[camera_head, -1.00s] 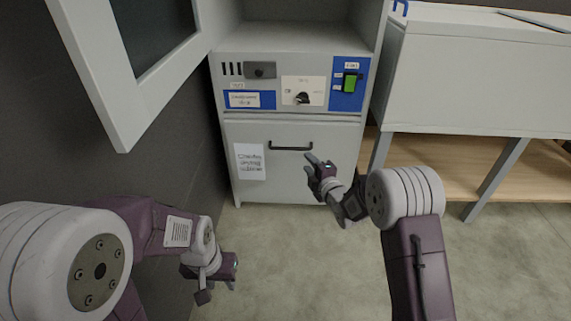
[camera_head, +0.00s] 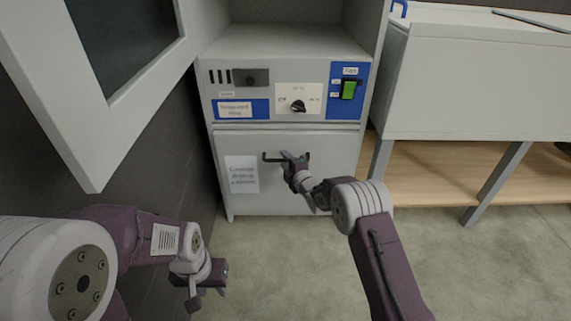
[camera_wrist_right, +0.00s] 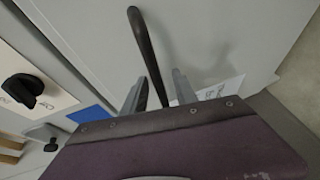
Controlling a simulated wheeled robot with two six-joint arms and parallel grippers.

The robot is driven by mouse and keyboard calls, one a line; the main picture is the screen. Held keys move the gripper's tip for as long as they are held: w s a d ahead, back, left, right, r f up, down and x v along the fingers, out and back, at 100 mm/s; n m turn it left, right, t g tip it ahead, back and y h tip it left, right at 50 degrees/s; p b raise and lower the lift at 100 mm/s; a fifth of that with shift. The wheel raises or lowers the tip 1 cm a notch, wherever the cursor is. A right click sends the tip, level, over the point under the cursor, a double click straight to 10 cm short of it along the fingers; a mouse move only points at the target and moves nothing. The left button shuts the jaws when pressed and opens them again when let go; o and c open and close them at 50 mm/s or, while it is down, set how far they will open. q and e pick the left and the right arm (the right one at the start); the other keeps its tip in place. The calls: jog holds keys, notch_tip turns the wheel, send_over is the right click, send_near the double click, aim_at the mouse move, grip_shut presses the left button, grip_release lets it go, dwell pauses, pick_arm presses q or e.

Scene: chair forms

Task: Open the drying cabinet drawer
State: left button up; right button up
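The drying cabinet (camera_head: 290,88) stands ahead, grey with a blue and white control panel. Its drawer (camera_head: 335,185) is closed, flush with the front, and has a dark bar handle (camera_head: 270,159). My right gripper (camera_head: 286,157) is at the handle in the head view and covers its middle. In the right wrist view the handle (camera_wrist_right: 146,50) runs down between the two spread fingers (camera_wrist_right: 157,92), with room visible beside it. My left gripper (camera_head: 208,290) hangs low at the left, away from the cabinet; its fingers are too small to judge.
The open cabinet door (camera_head: 75,110) hangs at the left. A paper label (camera_head: 242,174) is on the drawer front. A grey-topped table with a wooden shelf (camera_head: 440,186) stands at the right. The floor (camera_head: 270,265) before the cabinet is clear.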

jog(key=shift+w+a, duration=0.1)
jog(key=shift+w, duration=0.1)
grip_shut()
dwell(1.4)
